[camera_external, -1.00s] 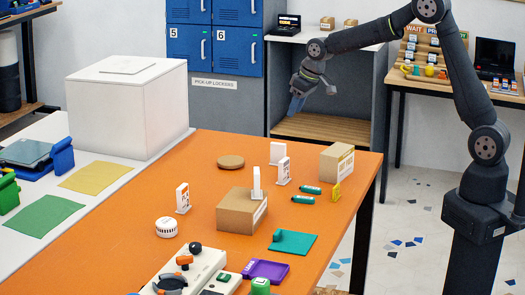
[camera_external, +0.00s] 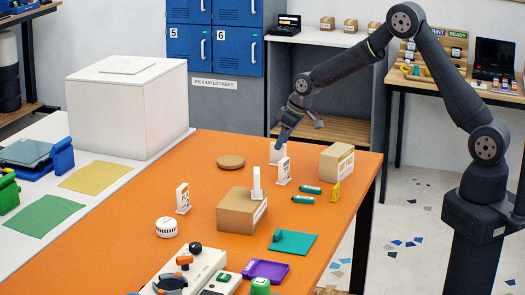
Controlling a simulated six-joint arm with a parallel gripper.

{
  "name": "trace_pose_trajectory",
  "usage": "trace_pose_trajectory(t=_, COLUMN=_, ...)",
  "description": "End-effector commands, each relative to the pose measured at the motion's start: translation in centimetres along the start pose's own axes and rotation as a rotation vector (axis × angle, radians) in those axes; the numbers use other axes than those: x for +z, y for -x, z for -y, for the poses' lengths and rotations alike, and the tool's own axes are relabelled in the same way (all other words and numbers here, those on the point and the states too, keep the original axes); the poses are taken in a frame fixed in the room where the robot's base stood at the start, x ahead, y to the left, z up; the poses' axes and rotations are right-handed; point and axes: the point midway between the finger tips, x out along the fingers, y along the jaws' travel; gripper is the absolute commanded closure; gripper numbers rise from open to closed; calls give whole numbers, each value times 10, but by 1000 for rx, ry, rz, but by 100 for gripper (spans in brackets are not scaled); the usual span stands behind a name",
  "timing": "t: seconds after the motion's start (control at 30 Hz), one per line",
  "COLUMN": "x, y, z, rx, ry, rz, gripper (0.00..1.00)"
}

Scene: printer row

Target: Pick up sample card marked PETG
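Several small white upright cards stand on the orange table, and their lettering is too small to read, so I cannot tell which is marked PETG. One card (camera_external: 183,199) stands at the left, one (camera_external: 284,171) stands right of centre, and a plain-looking one (camera_external: 275,156) is behind it. Another white upright piece (camera_external: 257,184) is at the cardboard box. My gripper (camera_external: 281,140) points down at the rear card, overlapping its upper right part in the picture. I cannot tell whether it touches the card, or whether its fingers are open.
A cardboard box (camera_external: 236,213) stands mid-table, and another box (camera_external: 336,162) stands at the right rear. A round brown disc (camera_external: 230,162) lies at the back.

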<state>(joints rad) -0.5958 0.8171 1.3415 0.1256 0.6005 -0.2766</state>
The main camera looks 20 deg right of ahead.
Motion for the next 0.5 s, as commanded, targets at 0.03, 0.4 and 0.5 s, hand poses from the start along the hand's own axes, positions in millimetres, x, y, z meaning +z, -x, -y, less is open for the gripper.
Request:
trace_pose_trajectory(t=0.03, x=0, y=-3, z=0, rx=0, ry=0, rz=0, gripper=60)
trace_pose_trajectory(t=0.4, x=-2, y=-47, z=-2, rx=0, ry=0, rz=0, gripper=60)
trace_pose_trajectory(t=0.5, x=-3, y=-51, z=-2, rx=0, ry=0, rz=-2, gripper=60)
